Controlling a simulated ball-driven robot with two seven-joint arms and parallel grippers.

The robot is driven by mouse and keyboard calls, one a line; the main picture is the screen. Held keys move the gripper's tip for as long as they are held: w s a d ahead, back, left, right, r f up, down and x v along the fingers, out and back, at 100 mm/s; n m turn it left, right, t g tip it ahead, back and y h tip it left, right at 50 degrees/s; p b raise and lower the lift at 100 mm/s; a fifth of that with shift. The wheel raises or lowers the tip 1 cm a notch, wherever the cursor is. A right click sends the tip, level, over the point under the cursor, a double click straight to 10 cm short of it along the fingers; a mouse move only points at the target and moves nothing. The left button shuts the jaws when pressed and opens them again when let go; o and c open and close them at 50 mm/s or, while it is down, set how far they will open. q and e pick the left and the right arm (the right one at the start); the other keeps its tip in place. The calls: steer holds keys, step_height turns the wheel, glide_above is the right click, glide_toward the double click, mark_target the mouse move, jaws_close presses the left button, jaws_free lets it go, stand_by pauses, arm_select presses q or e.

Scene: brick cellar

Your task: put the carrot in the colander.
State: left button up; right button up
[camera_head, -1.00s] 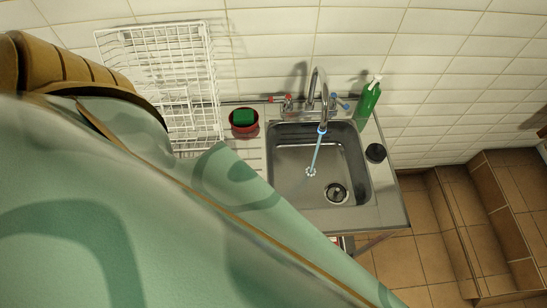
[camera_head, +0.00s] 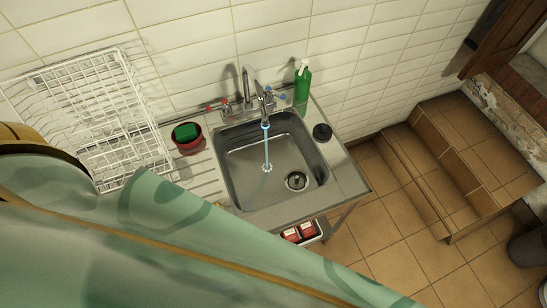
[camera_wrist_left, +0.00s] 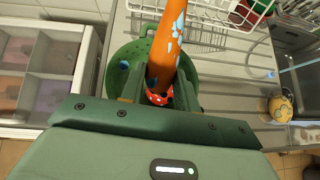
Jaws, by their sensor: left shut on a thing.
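In the left wrist view, my left gripper (camera_wrist_left: 158,88) is shut on the carrot (camera_wrist_left: 168,48), which is orange with pale blue-white patches. The carrot stands out past the fingers toward the top of the picture. Behind it is the round green colander (camera_wrist_left: 116,68) with holes in its wall. The carrot and fingers hide much of the colander, and I cannot tell whether they touch it. A small red thing with white spots (camera_wrist_left: 158,99) shows between the fingers. The colander, carrot and left gripper are not visible in the head view. My right gripper is not in view.
A large green patterned surface (camera_head: 190,255) close to the head camera hides the lower left. A steel sink (camera_head: 235,165) has running water. A white wire rack (camera_head: 120,150), red bowl (camera_head: 190,146) and green bottle (camera_head: 302,85) stand around it. A compartmented tray (camera_wrist_left: 45,62) lies left of the colander.

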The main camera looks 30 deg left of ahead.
arm_select(q)
steer(key=shift+f+b, duration=2.2)
steer(key=shift+f, duration=0.45)
steer(key=shift+f+b, duration=0.4)
steer(key=shift+f, duration=0.05)
steer(key=o, duration=1.1)
steer(key=shift+r, duration=0.1)
steer(key=p+v, duration=0.6)
steer(key=v, duration=1)
steer(key=shift+s, duration=0.15)
